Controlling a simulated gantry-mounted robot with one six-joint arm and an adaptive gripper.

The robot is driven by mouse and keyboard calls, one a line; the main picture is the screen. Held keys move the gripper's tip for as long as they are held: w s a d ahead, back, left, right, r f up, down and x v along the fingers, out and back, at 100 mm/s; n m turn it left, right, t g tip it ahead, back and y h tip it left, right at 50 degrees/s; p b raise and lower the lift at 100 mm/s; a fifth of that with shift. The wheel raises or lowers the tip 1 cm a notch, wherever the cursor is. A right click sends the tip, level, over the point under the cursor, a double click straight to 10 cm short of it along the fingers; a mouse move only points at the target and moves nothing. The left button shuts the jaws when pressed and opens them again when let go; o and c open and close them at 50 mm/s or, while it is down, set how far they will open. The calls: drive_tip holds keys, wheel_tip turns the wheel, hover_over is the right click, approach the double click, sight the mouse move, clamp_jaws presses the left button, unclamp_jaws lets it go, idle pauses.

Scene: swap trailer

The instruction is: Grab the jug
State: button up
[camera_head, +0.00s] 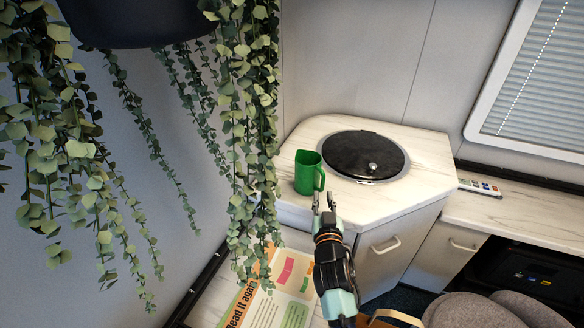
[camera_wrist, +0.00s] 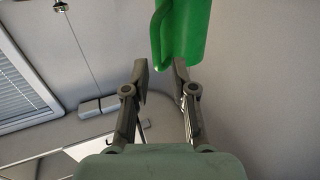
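The green jug (camera_head: 308,172) stands upright on the marble-patterned counter in the head view, with its handle on the right side. My gripper (camera_head: 325,203) is just in front of the jug, near the counter's front edge. In the wrist view the jug (camera_wrist: 186,32) is at the top, beyond the fingertips, with its handle at its left. My gripper (camera_wrist: 160,68) is open there, its two fingers apart with nothing between them. The right fingertip overlaps the jug's lower edge in the picture; I cannot tell whether they touch.
A round black lid (camera_head: 362,155) is set in the counter (camera_head: 400,192) right of the jug. Trailing leafy plants (camera_head: 250,120) hang left of it. A remote (camera_head: 479,187) lies on the lower surface at right. A printed poster (camera_head: 275,290) is below, left of my arm.

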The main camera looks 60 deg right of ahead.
sight(323, 185)
drive_tip(key=shift+x, duration=1.1)
drive_tip(key=x, duration=0.5)
drive_tip(key=shift+s+d+f, duration=0.1)
drive_tip(key=shift+s+d, duration=0.05)
drive_tip(key=shift+c, duration=0.4)
clamp_jaws()
drive_tip(key=shift+p, duration=0.3)
